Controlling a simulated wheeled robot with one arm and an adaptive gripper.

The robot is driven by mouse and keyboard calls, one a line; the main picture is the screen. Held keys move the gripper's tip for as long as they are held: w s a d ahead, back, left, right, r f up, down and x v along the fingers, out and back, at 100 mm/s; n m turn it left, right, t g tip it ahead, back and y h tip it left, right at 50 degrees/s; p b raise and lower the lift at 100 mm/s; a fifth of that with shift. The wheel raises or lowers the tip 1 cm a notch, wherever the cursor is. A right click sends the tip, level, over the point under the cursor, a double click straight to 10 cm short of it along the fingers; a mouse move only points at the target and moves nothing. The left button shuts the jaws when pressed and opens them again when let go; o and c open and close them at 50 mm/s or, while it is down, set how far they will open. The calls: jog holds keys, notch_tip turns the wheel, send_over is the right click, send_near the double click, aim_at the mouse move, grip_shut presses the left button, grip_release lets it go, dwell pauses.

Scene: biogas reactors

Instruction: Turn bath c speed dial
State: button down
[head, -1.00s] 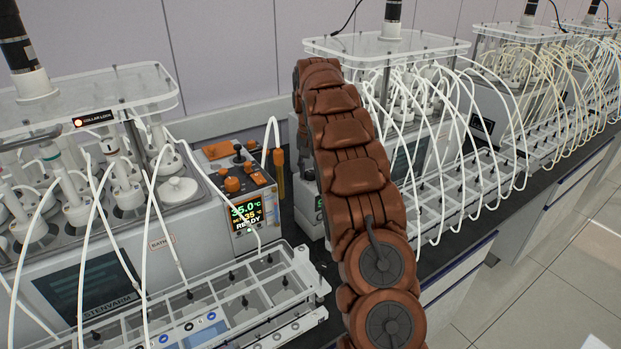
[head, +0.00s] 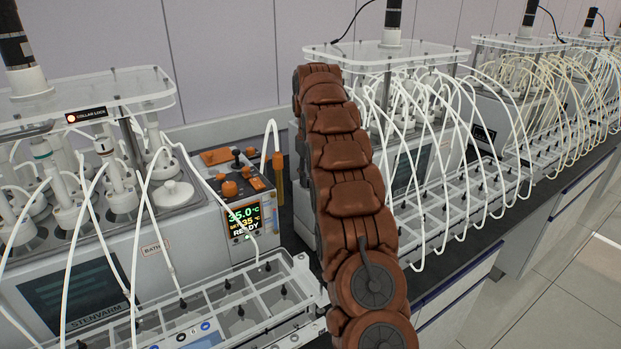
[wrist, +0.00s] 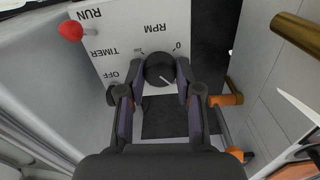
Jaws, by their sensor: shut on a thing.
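In the wrist view a round black dial (wrist: 159,67) sits on a white panel (wrist: 110,25), below the upside-down word RPM and a 0 mark. A pale pointer line shows on the dial. My gripper (wrist: 154,80) has its two dark fingers on either side of the dial and is shut on it. In the head view my brown arm stands in the middle and my gripper is hidden behind it. I cannot read which bath letter this panel belongs to.
A red-ball lever (wrist: 70,30) stands by RUN on the panel, with TIMER and OFF marks below. A brass rod (wrist: 297,33) and orange parts (wrist: 226,99) lie to the right. In the head view, a bath display (head: 244,217) reads 35.0 and READY. White tubes arch nearby.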

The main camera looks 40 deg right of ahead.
dwell(0.3)
jog(key=c, duration=0.8)
grip_release()
jog(key=shift+o, duration=0.2)
